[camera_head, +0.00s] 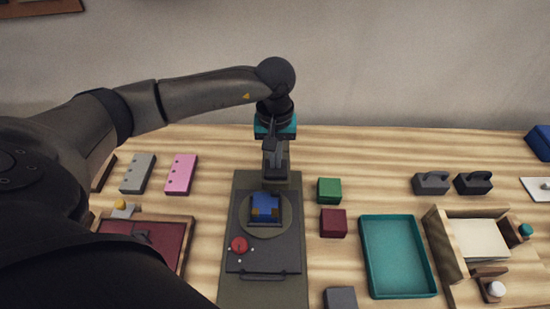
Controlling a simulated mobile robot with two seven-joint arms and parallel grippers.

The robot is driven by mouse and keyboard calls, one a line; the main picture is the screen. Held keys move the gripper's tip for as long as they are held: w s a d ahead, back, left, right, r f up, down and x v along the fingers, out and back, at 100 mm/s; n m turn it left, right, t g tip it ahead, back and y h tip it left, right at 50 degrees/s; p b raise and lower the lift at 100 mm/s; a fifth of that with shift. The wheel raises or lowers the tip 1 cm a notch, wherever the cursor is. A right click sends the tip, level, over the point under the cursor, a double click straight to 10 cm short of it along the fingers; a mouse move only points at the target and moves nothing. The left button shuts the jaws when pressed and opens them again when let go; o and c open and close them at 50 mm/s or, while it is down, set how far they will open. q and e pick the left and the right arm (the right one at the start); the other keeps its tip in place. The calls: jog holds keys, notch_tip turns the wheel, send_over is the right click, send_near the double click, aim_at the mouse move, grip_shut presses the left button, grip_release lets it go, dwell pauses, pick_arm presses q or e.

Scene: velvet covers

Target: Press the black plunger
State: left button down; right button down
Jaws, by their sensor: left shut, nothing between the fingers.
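My left gripper (276,174) points down over the far end of the dark olive mat (262,293) in the middle of the table. Its fingers are shut with nothing between them. A dark grey plate (284,260) lies on the mat, with a round disc (285,227), a blue block (266,204) with brown parts, a red knob (239,244) and a front handle. I cannot pick out a black plunger for sure; the gripper covers part of the mat's far end. Whether the fingertips touch anything is unclear. My right gripper is not in view.
Green (329,190) and dark red (333,223) blocks stand right of the mat. Left are grey and pink bars (181,174) and a maroon-lined tray (169,254).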

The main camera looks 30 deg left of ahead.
pick_arm(q)
jog(key=shift+s+f, duration=0.25)
jog(key=shift+f, duration=0.15)
jog(key=r+p, duration=0.2)
jog(key=r, duration=0.1)
jog(key=r+p, duration=0.1)
jog(key=r, duration=0.1)
jog(key=shift+w+r, duration=0.1)
jog(key=shift+w, duration=0.2)
notch_tip(320, 180, up, 10)
jog(key=b, duration=0.1)
jog(key=shift+f, duration=0.2)
